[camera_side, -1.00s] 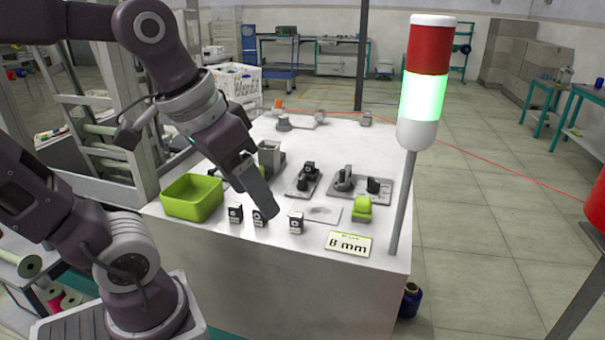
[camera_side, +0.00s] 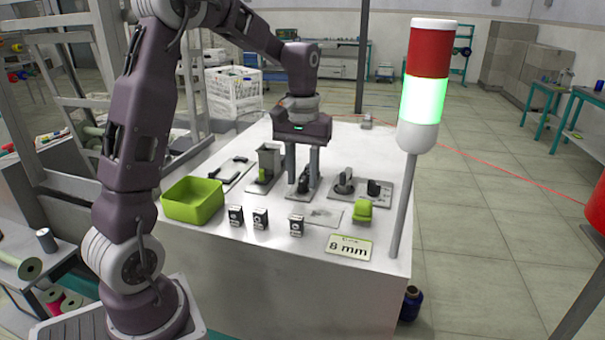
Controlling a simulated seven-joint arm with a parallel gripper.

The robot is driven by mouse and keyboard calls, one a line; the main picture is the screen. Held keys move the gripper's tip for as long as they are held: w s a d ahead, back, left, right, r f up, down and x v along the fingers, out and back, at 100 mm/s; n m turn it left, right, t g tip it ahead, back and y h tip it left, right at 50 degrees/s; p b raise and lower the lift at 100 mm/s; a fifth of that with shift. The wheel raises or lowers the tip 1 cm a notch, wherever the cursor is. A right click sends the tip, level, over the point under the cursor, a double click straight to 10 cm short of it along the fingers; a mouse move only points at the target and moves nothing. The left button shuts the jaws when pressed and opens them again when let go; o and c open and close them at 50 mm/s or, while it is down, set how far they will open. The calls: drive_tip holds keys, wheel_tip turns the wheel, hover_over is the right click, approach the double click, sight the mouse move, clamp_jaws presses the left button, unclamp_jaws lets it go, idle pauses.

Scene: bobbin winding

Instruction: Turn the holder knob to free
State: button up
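My gripper (camera_side: 302,182) points straight down over a small grey plate (camera_side: 298,196) near the middle of the table. Its two fingers are apart, with a visible gap between them. A black knob-like part (camera_side: 303,182) on that plate shows between the fingers, low down. I cannot tell whether either finger touches it. The fingers hide parts of the plate. Just to the right, a second grey plate (camera_side: 360,198) carries a grey upright part (camera_side: 344,182) and a black part (camera_side: 374,187). No labels are readable on the plates, so I cannot tell the knob's setting.
A green bin (camera_side: 192,200) stands at the left edge. A grey box-like holder (camera_side: 268,160) stands left of the gripper. A lamp post (camera_side: 403,210) with green lit rises at the right.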

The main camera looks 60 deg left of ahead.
clamp_jaws()
drive_tip(key=shift+m, duration=0.3)
drive_tip(key=m, duration=0.5)
drive_tip(key=shift+m, duration=0.4)
drive_tip(key=m, duration=0.5)
drive_tip(key=shift+a, duration=0.1)
drive_tip(key=shift+m, duration=0.4)
unclamp_jaws()
